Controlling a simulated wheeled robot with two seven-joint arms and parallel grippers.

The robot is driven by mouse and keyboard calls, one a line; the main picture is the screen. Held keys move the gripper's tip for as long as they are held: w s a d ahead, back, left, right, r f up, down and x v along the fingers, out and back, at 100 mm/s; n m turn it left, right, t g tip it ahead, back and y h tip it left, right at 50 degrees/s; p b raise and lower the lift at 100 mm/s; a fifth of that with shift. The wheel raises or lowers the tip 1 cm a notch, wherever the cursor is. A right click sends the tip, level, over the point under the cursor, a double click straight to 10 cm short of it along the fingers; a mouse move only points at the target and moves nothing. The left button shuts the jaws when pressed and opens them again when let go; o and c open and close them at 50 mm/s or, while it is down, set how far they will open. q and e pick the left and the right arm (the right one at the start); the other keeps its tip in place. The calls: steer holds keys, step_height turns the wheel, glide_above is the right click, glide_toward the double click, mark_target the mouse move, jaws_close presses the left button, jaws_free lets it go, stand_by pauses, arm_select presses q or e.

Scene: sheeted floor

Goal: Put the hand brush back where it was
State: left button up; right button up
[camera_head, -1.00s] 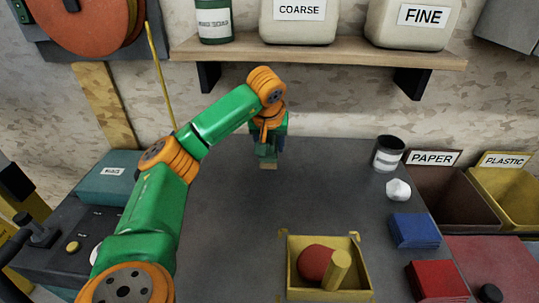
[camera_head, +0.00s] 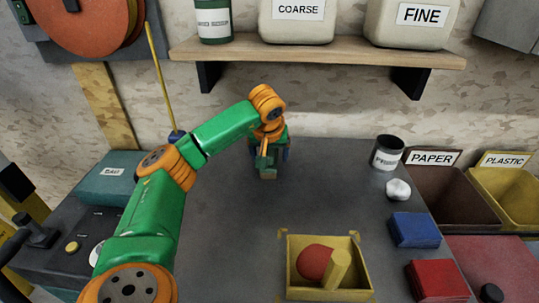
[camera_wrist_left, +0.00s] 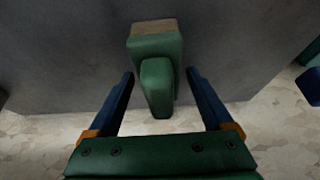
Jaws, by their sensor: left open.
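The hand brush (camera_head: 268,173) is green with a tan bristle end. It is at the back of the grey worktop near the wall, partly hidden by my left gripper in the head view. In the left wrist view the brush (camera_wrist_left: 155,60) lies between my left gripper's (camera_wrist_left: 163,95) two blue fingers, its handle towards the wall side. A gap shows on each side of the handle, so the fingers stand open around it without touching. My left gripper (camera_head: 269,152) also shows in the head view. My right gripper is not in view.
A yellow tray (camera_head: 290,268) with a red ball and a yellow cylinder sits at the front. A dark can (camera_head: 387,153), white lump (camera_head: 398,190), blue block (camera_head: 414,230) and red block (camera_head: 437,281) line the right. A shelf (camera_head: 330,52) hangs above. The worktop's middle is clear.

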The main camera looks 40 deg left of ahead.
arm_select(q)
steer(key=p+v, duration=0.2)
steer(key=v, duration=0.9)
steer(key=shift+w+a+r, duration=0.1)
steer(key=shift+r, duration=0.2)
steer(key=shift+s+d+r, duration=0.2)
steer(key=shift+s+r, duration=0.1)
